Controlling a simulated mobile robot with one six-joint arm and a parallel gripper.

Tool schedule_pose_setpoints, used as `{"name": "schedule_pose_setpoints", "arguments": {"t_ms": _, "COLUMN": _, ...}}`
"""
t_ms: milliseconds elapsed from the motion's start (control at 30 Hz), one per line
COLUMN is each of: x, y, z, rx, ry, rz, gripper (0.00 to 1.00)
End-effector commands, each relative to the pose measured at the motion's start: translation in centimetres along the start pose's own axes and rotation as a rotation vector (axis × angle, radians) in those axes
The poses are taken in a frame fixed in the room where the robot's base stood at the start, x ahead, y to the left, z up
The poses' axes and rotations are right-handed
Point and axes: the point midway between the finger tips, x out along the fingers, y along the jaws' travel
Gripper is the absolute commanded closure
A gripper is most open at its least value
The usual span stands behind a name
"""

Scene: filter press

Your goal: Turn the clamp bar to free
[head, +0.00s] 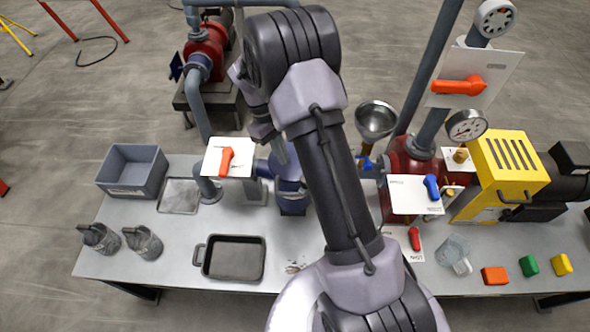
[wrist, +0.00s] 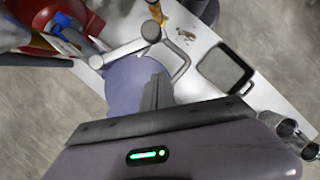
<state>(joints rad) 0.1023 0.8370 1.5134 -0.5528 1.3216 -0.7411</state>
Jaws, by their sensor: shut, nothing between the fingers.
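In the wrist view, a grey clamp bar (wrist: 125,50) with a rounded knob end lies across the top of a blue-violet round body (wrist: 128,82). My gripper (wrist: 158,90) is shut and empty, its fingers pointing over that body, apart from the bar in the picture. I cannot tell the height gap. In the head view, the blue-violet body (head: 292,200) stands on the table behind my arm. My gripper (head: 281,152) shows just above it, partly hidden by my arm, which also hides the clamp bar there.
An orange-handled white panel (head: 238,165) stands left of the body. A black tray (head: 233,258) and two metal jugs (head: 142,243) are on the table (head: 180,270). A red vessel (head: 405,160), pipes and a yellow-housed machine (head: 508,172) crowd the right. The front left table is partly clear.

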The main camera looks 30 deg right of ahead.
Motion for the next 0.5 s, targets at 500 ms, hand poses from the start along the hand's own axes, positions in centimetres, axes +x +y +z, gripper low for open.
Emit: {"name": "schedule_pose_setpoints", "arguments": {"t_ms": 500, "x": 3.5, "y": 0.0, "z": 3.7, "rx": 0.000, "ry": -0.001, "rz": -0.001, "gripper": 1.00}}
